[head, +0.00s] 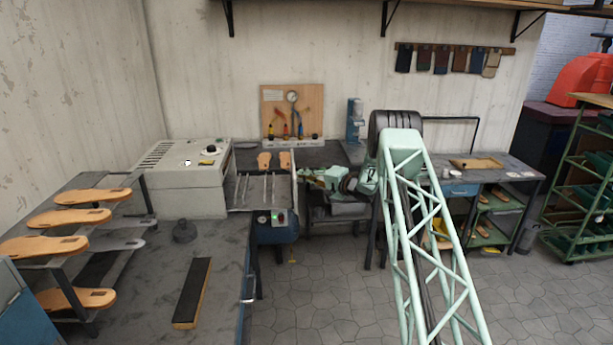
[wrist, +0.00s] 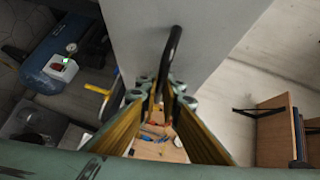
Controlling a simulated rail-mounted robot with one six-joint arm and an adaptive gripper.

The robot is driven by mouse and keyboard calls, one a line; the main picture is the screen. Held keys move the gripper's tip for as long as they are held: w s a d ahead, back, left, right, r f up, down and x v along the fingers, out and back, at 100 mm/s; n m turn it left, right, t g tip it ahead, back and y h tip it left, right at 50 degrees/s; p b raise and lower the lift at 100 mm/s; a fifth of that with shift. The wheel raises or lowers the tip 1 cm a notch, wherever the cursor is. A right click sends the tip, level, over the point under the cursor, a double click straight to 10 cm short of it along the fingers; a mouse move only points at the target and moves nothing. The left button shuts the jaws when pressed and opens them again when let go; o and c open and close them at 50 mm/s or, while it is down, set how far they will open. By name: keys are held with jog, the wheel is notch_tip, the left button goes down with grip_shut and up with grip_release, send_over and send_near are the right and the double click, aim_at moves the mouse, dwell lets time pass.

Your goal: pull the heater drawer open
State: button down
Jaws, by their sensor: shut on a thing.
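The heater (head: 188,185) is a pale grey box with a dial and vents on the bench at left. Its drawer (head: 256,207) sticks out from the heater's right side, with metal bars across it. In the wrist view a grey panel (wrist: 205,30) with a dark arched handle (wrist: 175,45) fills the top middle. My gripper (head: 305,177) is at the drawer's right end. In the wrist view its fingers (wrist: 163,95) are closed on the handle. In the head view the handle is too small to make out.
A blue tank with a gauge (head: 278,231) stands below the drawer. A rack of wooden soles (head: 92,217) and a dark block (head: 192,292) are on the near bench. A tool board (head: 270,97) hangs behind.

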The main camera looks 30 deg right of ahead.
jog(key=c, duration=2.9)
grip_release()
jog(key=shift+a, duration=0.1)
jog(key=shift+o, duration=0.2)
jog(key=v, duration=1.2)
